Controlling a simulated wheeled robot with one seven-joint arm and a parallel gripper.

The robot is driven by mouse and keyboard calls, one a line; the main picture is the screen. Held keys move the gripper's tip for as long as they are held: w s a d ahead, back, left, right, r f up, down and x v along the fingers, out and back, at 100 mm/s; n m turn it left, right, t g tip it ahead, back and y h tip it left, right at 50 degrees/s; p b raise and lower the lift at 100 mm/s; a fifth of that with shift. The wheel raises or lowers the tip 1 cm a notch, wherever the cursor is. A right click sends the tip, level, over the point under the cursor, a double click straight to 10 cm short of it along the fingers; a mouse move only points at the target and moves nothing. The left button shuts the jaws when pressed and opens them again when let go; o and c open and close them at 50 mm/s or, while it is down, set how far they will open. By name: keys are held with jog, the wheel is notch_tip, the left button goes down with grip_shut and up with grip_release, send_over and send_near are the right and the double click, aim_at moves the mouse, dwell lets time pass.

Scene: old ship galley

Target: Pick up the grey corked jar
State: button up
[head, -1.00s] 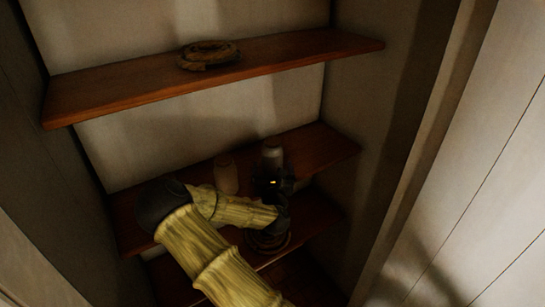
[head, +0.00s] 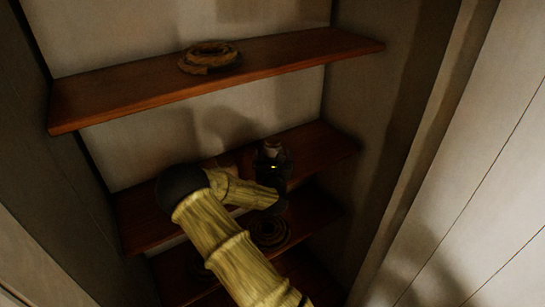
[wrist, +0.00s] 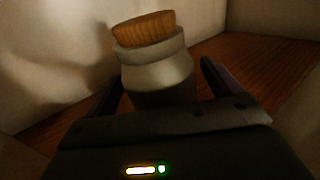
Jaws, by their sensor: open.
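The grey corked jar (wrist: 158,72) stands upright on the wooden shelf in the wrist view, with its brown cork (wrist: 144,28) on top. In the head view, only the top of the jar (head: 272,147) shows above my gripper (head: 271,160). My gripper is open, and in the wrist view its two fingers (wrist: 160,88) reach forward on the left and right of the jar. The jar's lower part is hidden behind the gripper body. I cannot tell whether either finger touches it.
The middle shelf (head: 138,222) holds the jar, and another pale object (head: 226,161) is mostly hidden behind my arm. A rope coil (head: 209,57) lies on the upper shelf (head: 300,58). Another coil (head: 270,231) lies on the shelf below. Walls close in the left, right and back.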

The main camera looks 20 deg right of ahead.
aim_at(273, 139)
jog(key=shift+s, duration=0.1)
jog(key=shift+s, duration=0.1)
jog(key=shift+c, duration=1.1)
jog(key=shift+d+r, duration=0.1)
jog(key=c, duration=1.2)
jog(key=shift+r, duration=0.4)
jog(key=shift+c, duration=0.2)
notch_tip(273, 139, up, 9)
jog(key=shift+r+b, duration=0.1)
jog(key=shift+b, duration=0.8)
